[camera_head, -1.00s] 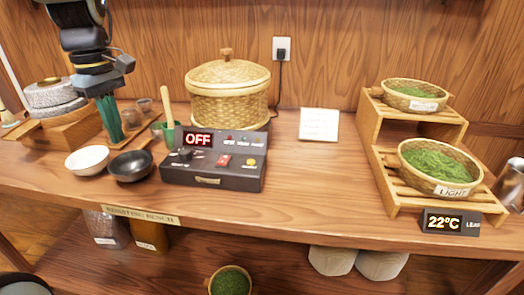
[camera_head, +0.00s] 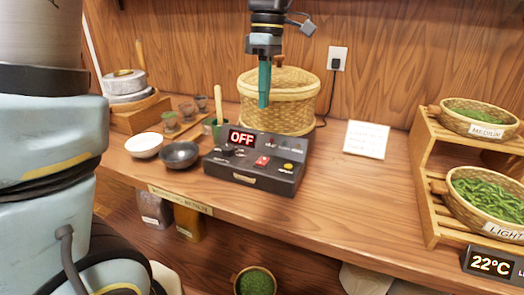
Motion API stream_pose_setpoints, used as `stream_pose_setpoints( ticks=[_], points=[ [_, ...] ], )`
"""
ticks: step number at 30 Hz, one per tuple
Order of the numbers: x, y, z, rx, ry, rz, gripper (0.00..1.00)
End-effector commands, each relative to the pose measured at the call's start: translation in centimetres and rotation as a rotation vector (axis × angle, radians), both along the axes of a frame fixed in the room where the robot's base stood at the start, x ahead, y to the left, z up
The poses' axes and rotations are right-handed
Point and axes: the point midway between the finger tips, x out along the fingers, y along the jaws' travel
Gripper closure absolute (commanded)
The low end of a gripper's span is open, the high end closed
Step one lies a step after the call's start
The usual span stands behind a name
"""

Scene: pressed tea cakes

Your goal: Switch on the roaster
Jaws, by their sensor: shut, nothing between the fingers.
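The roaster's dark control box (camera_head: 250,180) sits near the front of the bench. Its display (camera_head: 242,138) reads OFF in red. A red switch (camera_head: 262,161), a yellow button (camera_head: 288,166) and a dark knob (camera_head: 228,150) are on its sloped face. A lidded woven basket (camera_head: 290,100) stands right behind it. My gripper (camera_head: 264,104) points straight down with its teal fingers shut and empty. In the picture it overlaps the basket and its tips are above the box's back edge, apart from the switch.
A white bowl (camera_head: 143,146) and black bowl (camera_head: 180,155) stand left of the box. A stone mill (camera_head: 125,88) is behind them. A wooden rack (camera_head: 430,170) holds leaf baskets. The bench between box and rack is clear.

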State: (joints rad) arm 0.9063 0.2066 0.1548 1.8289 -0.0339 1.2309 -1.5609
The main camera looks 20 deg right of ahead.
Motion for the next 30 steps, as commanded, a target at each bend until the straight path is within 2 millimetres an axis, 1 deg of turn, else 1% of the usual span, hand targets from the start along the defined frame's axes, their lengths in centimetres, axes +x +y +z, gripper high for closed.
stream_pose_setpoints(
  ticks=[5, 12, 18, 21, 24, 30],
  points=[
    [-0.3, 0.3, -2.9, 0.004, 0.004, 0.000, 1.00],
    [-0.8, 0.8, -7.8, 0.005, 0.004, 0.000, 1.00],
    [-1.1, 1.0, -11.1, 0.003, 0.003, 0.000, 1.00],
    [-1.2, 1.1, -12.2, 0.003, 0.003, -0.001, 1.00],
    [-1.2, 1.1, -12.9, 0.001, 0.001, -0.001, 1.00],
    [-1.2, 1.2, -13.2, 0.000, 0.000, -0.001, 1.00]
  ],
)
